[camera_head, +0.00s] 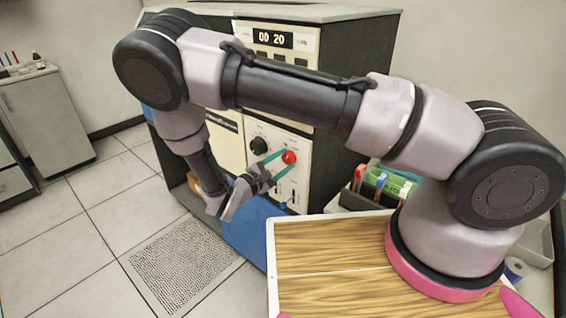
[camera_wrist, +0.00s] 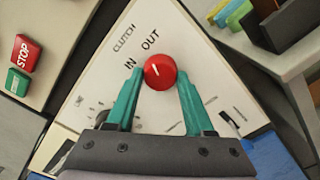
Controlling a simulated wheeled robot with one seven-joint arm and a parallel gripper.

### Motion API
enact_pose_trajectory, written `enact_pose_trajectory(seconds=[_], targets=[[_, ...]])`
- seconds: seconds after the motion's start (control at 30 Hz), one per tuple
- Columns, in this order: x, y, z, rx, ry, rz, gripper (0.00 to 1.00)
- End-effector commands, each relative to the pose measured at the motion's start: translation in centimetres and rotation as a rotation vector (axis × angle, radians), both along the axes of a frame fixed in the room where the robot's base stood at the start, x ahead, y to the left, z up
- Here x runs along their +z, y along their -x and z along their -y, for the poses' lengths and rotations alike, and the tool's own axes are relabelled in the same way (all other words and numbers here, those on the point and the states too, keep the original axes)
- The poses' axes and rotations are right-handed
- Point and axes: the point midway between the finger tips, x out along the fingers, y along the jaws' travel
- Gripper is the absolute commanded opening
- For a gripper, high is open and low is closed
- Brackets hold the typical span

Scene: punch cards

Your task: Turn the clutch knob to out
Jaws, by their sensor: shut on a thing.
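The red clutch knob (camera_wrist: 160,72) is on a cream panel (camera_wrist: 95,75) marked CLUTCH, with the labels IN and OUT at its upper left. A short white mark on the knob points to the upper left, roughly between the labels; I cannot tell exactly which is nearer. In the head view the red knob (camera_head: 290,157) is on the front of the machine. My gripper (camera_wrist: 160,80) has its two teal fingers on either side of the knob, shut on it. My gripper also shows in the head view (camera_head: 287,161), pointing at the panel.
A red STOP button (camera_wrist: 24,52) and a green button (camera_wrist: 18,82) lie left of the panel. A black knob (camera_head: 258,145) is left of the red one. A wooden-topped surface (camera_head: 330,285) is at the front, and a tray with colored items (camera_head: 380,182) at the right.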

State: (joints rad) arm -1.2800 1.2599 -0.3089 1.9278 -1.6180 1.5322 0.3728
Motion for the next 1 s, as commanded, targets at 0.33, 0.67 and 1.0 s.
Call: enact_pose_trajectory(seconds=[0.33, 0.67, 1.0], targets=[[-0.02, 0.02, -0.08, 0.002, -0.096, 0.094, 0.0], [-0.02, 0.03, -0.07, 0.002, -0.112, 0.11, 0.0], [-0.02, 0.03, -0.06, 0.0, -0.112, 0.109, 0.82]])
